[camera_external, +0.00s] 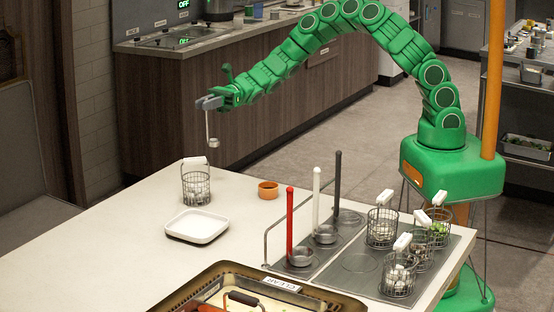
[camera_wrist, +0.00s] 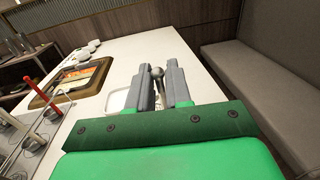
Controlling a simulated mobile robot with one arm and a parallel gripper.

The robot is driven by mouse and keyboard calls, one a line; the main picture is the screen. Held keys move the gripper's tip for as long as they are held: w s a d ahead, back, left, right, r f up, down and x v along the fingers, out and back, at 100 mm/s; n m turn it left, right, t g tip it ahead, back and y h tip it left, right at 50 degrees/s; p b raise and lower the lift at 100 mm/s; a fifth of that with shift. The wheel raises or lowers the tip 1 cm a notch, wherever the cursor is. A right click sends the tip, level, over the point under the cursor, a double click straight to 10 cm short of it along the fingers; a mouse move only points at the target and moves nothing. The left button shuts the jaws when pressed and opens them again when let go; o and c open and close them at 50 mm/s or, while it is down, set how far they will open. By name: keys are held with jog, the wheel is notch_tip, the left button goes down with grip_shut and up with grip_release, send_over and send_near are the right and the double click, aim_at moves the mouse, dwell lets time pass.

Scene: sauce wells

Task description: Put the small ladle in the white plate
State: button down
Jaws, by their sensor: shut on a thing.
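My gripper (camera_external: 209,103) is shut on the small ladle (camera_external: 212,143), which hangs down with its metal bowl below the fingers. It is held in the air above the far left part of the white counter. In the wrist view the metal ladle (camera_wrist: 157,73) shows between the two grey fingers of my gripper (camera_wrist: 158,84). The white plate (camera_external: 197,226) lies empty on the counter, below and in front of the ladle and apart from it. In the wrist view part of its rim (camera_wrist: 116,101) shows left of the fingers; the rest is hidden.
A wire basket (camera_external: 196,187) with a white handle stands behind the plate. A small orange bowl (camera_external: 268,190) is to its right. Tall red (camera_external: 291,215), white and black ladle handles rise from the wells at right, near several wire baskets. A brown-rimmed pan (camera_external: 250,270) is in front.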

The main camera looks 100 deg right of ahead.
jog(key=s+a+n+g+y, duration=0.1)
jog(key=s+a, duration=0.1)
jog(key=a, duration=1.2)
jog(key=s+a+n+g+y, duration=0.1)
jog(key=s+a, duration=0.1)
jog(key=a, duration=1.2)
jog(key=w+a+f, duration=0.2)
jog(key=w+f, duration=1)
jog(key=w, duration=0.1)
jog(key=shift+w+a, duration=0.35)
jog(key=shift+w, duration=0.05)
jog(key=shift+f, duration=0.15)
jog(key=c, duration=1.1)
grip_release()
jog(key=shift+o, duration=0.2)
